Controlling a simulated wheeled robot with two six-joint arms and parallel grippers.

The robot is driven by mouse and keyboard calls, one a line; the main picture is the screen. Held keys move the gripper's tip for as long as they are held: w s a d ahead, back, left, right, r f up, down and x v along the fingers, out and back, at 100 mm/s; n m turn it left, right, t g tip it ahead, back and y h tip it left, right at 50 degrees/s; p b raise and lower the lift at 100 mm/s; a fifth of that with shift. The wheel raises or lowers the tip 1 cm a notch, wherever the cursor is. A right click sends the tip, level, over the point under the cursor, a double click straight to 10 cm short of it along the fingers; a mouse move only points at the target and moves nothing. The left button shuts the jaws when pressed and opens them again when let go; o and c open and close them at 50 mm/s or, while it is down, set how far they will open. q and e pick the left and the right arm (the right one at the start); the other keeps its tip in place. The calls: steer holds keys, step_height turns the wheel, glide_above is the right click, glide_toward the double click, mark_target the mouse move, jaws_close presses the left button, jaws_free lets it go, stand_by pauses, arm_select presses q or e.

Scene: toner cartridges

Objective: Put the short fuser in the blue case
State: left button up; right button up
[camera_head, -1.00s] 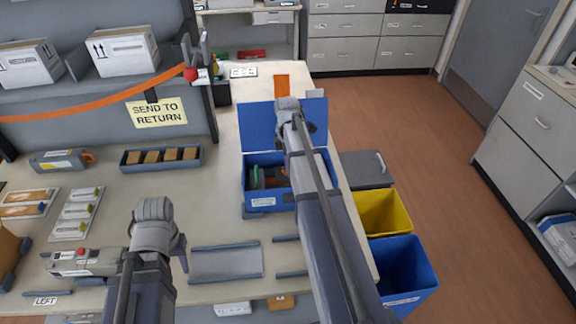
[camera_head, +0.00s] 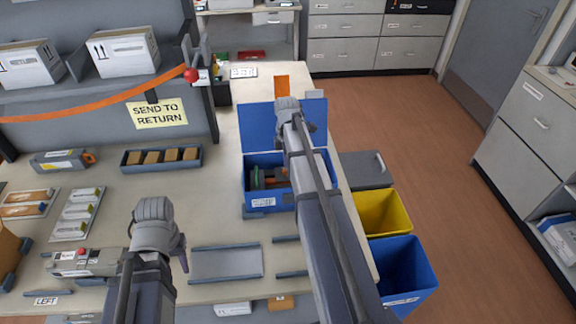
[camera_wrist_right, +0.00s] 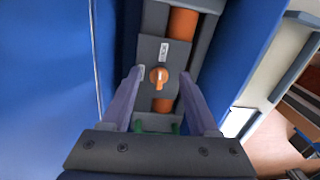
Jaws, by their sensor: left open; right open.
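The blue case (camera_head: 252,202) stands open on the bench with its blue lid (camera_head: 258,122) raised at the back. A grey fuser with orange rollers, an orange knob and green ends lies inside it (camera_head: 268,178); my right arm partly covers it. In the right wrist view, my right gripper (camera_wrist_right: 160,76) is open, with one finger on each side of the fuser's grey body (camera_wrist_right: 150,50). I cannot tell whether the fingers touch it. My left gripper (camera_head: 176,258) is open and empty above the front of the bench, left of the grey tray.
A grey tray (camera_head: 227,263) lies in front of the case. A yellow bin (camera_head: 383,211) and a blue bin (camera_head: 408,270) stand right of the bench. A grey device (camera_head: 88,262) sits by the LEFT label. A tray of brown blocks (camera_head: 162,158) is left of the case.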

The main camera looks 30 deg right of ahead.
step_height(320, 180, up, 12)
steer(key=p, duration=1.1)
steer(key=shift+w+p, duration=0.3)
steer(key=shift+w, duration=0.05)
steer(key=shift+d, duration=0.1)
steer(key=s+a+m, duration=0.5)
steer(key=s+a, duration=0.4)
steer(key=a, duration=0.6)
steer(key=s+a+m+h, duration=0.1)
steer(key=s+a+m, duration=0.4)
steer(key=a, duration=1)
steer(key=s, duration=0.3)
steer(key=shift+s+a+m+t, duration=0.3)
steer(key=shift+s, duration=0.1)
